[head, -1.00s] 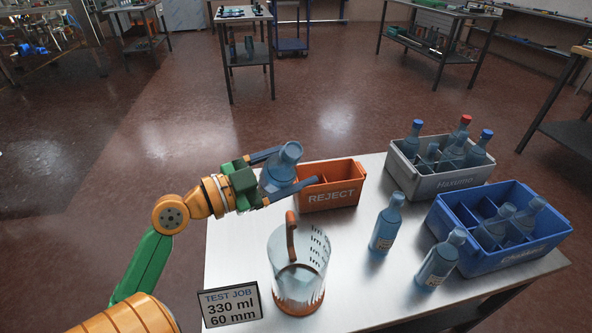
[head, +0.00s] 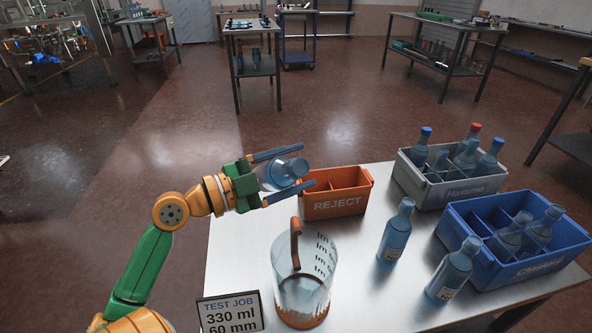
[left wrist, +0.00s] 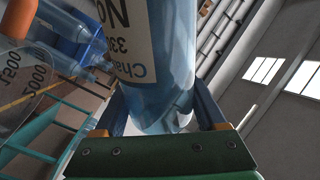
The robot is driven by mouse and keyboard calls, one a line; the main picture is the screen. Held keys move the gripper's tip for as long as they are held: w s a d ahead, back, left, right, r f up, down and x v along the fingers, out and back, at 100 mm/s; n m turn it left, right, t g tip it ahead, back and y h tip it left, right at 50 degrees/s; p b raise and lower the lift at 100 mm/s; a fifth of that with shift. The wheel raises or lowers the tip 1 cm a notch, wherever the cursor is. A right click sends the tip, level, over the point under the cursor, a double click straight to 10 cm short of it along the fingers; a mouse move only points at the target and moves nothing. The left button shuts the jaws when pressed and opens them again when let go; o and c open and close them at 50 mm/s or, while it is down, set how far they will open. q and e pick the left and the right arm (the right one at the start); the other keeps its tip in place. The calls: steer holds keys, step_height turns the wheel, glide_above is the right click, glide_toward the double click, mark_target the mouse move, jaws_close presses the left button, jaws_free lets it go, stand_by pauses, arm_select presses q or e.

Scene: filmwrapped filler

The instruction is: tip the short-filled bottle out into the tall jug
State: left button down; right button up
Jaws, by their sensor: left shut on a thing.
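My left gripper (head: 288,168) is shut on a blue-tinted clear bottle (head: 284,173). The tall clear jug (head: 318,268), with an orange handle and dark scale marks, stands upright on the table below and in front of the bottle. Its marked side (left wrist: 28,80) shows at the left of the left wrist view. I cannot tell whether liquid is flowing. My right gripper is not in view.
An orange REJECT bin (head: 335,204) stands just behind the jug. Two capless bottles (head: 396,232) (head: 455,270) stand to the right. A grey crate (head: 455,188) and a blue crate (head: 515,262) hold bottles. A TEST JOB sign (head: 231,312) stands front left.

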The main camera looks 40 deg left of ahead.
arm_select(q)
steer(key=shift+w+a+f+m+b, duration=0.15)
steer(key=shift+a+f+m+b, duration=0.15)
steer(key=shift+f+m+b, duration=0.45)
steer(key=shift+w+a+f+m+b, duration=0.1)
steer(key=shift+a+f+m+b, duration=0.25)
steer(key=shift+m+b, duration=0.65)
steer(key=shift+f+m+b, duration=0.45)
steer(key=shift+m+b, duration=0.1)
steer(key=shift+b, duration=0.55)
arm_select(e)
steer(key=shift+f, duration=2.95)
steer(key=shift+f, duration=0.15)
arm_select(q)
steer(key=shift+f, duration=0.1)
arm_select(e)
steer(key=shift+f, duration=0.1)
